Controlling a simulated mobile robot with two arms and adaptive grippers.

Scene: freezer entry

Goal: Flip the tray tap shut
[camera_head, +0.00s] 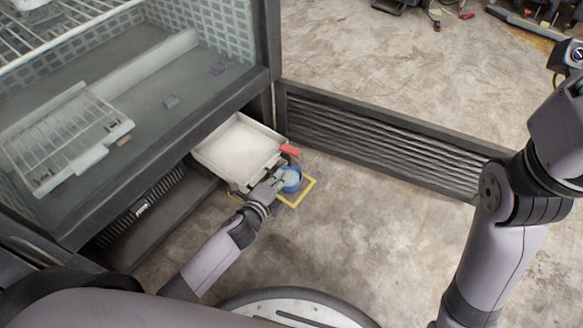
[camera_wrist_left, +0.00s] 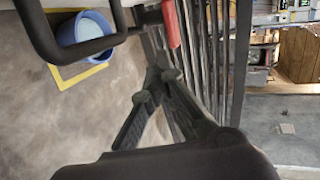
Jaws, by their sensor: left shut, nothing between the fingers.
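The white tray (camera_head: 213,158) sticks out of the low opening under the freezer cabinet. The tap's red lever (camera_head: 290,149) is at the tray's front right corner; it also shows at the top of the left wrist view (camera_wrist_left: 171,24). My left gripper (camera_head: 277,179) is at the tray's front, just below the lever in the head view. In the left wrist view its fingers (camera_wrist_left: 158,76) are shut and empty, with the lever a little beyond the tips and apart from them. The tap's spout is hidden. My right gripper is out of view.
A blue tub (camera_head: 292,187) stands on the floor inside a yellow outline (camera_head: 309,187), partly behind my left gripper. It also shows in the left wrist view (camera_wrist_left: 70,36), behind a dark bar loop (camera_wrist_left: 36,34). A slatted grille panel (camera_head: 380,145) stands to the right.

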